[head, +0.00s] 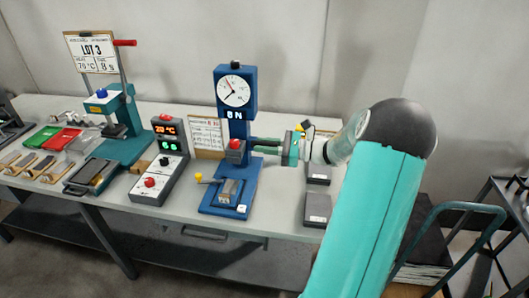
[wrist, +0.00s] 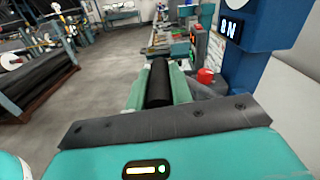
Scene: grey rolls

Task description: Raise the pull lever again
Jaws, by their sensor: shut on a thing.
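My gripper (head: 264,146) reaches in from the right, level with the stand's column just below the display. In the wrist view my gripper (wrist: 158,72) is shut on a black cylindrical grip (wrist: 158,85), which lies between the two green fingers. This grip looks like the pull lever's handle. The rest of the lever is hidden by the gripper, so its angle cannot be told. A red knob (head: 235,144) sits at the column, close to the fingertips.
A teal press (head: 127,128) with a red-ended lever stands at the left. A control box (head: 160,165) with a lit display is between the presses. Dark grey blocks (head: 318,208) lie right of the blue stand. The wall is close behind the table.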

